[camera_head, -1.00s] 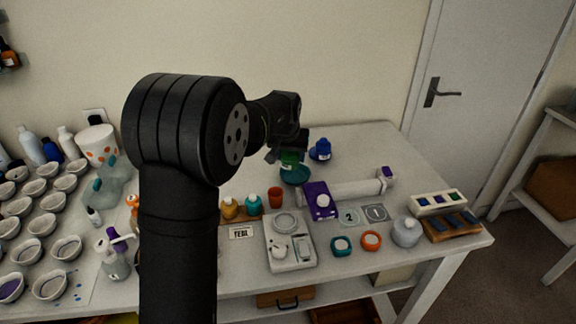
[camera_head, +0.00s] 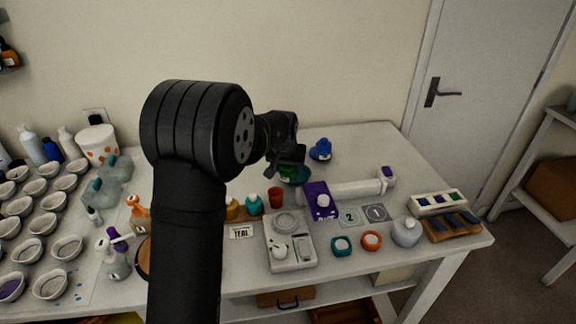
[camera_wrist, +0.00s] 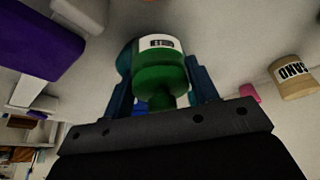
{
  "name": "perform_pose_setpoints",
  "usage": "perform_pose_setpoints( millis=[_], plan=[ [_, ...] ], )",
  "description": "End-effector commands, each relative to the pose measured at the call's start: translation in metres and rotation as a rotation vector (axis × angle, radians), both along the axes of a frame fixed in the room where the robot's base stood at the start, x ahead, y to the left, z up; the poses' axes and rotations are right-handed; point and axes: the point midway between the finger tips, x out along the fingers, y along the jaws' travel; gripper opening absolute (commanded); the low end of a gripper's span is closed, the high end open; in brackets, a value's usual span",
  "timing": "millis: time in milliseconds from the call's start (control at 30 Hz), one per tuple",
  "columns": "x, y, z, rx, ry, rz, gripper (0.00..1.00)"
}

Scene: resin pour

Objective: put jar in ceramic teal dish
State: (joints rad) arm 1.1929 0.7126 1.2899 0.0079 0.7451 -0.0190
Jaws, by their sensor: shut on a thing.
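My gripper (camera_head: 286,160) is shut on a green jar (camera_head: 287,172) near the back of the table. In the wrist view, the jar (camera_wrist: 160,78) sits between the two bluish fingers, with a white label whose text I cannot read. The teal dish (camera_head: 300,179) is on the table right by the jar, mostly hidden behind the gripper and jar. A teal curved edge (camera_wrist: 124,62) behind the jar in the wrist view looks like the dish. I cannot tell whether the jar touches it.
A blue bottle (camera_head: 320,150) stands behind and to the right. A purple box (camera_head: 320,201) and a white roll (camera_head: 350,189) lie to the right. An orange cup (camera_head: 276,202) and white scales (camera_head: 290,242) are in front. Several small bowls fill the left side.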

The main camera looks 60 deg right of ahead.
Motion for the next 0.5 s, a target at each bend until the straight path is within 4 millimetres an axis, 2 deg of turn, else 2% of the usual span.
perform_pose_setpoints(
  millis=[200,233,333,500],
  plan=[
    [0.0000,0.0000,-0.0041,0.000,0.000,0.000,0.26],
    [-0.0001,0.0002,-0.0045,0.001,0.000,0.000,0.56],
    [-0.0001,0.0002,-0.0043,0.001,0.000,0.000,0.75],
    [-0.0001,0.0002,-0.0042,0.001,0.000,0.000,0.76]
  ],
)
